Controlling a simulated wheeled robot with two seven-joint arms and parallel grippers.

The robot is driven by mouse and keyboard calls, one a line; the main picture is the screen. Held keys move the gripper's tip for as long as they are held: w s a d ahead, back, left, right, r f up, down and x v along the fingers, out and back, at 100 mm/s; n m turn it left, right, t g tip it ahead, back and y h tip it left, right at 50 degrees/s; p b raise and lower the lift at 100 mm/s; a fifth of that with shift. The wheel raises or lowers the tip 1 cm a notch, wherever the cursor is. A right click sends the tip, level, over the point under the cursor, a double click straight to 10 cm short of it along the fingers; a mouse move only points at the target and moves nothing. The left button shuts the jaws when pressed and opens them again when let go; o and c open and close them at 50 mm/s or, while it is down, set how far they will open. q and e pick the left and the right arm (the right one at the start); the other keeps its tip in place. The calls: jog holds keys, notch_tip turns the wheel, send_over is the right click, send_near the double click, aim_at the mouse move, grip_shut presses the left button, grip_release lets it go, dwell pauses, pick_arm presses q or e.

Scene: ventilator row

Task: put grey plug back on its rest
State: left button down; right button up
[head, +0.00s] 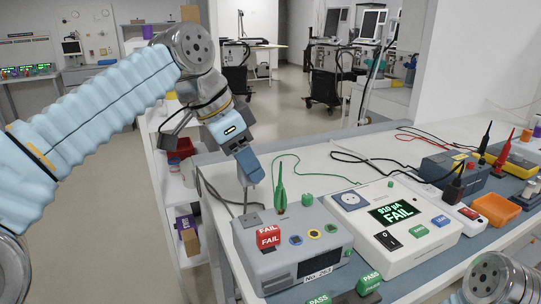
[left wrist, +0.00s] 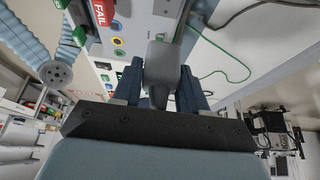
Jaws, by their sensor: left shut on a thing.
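My left gripper (head: 247,172) points down over the back left corner of a grey tester marked FAIL (head: 287,262). It is shut on the grey plug (left wrist: 160,68), which sits between the two dark blue fingers in the left wrist view. In the head view the fingers mostly hide the plug. Below it a small grey block (head: 250,220), which may be the rest, stands on the tester's top. I cannot tell whether the plug touches it. My right gripper is outside both views.
A white analyser (head: 395,228) reading FAIL stands to the right. An orange tray (head: 497,209) lies farther right.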

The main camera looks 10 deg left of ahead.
aim_at(248, 184)
pick_arm(q)
jog(key=shift+f, duration=2.4)
jog(key=shift+f+b, duration=0.8)
jog(key=shift+b, duration=0.2)
jog(key=shift+r, duration=0.1)
jog(key=shift+f+b, duration=0.8)
jog(key=shift+f, duration=0.4)
jog(key=c, duration=0.5)
grip_release()
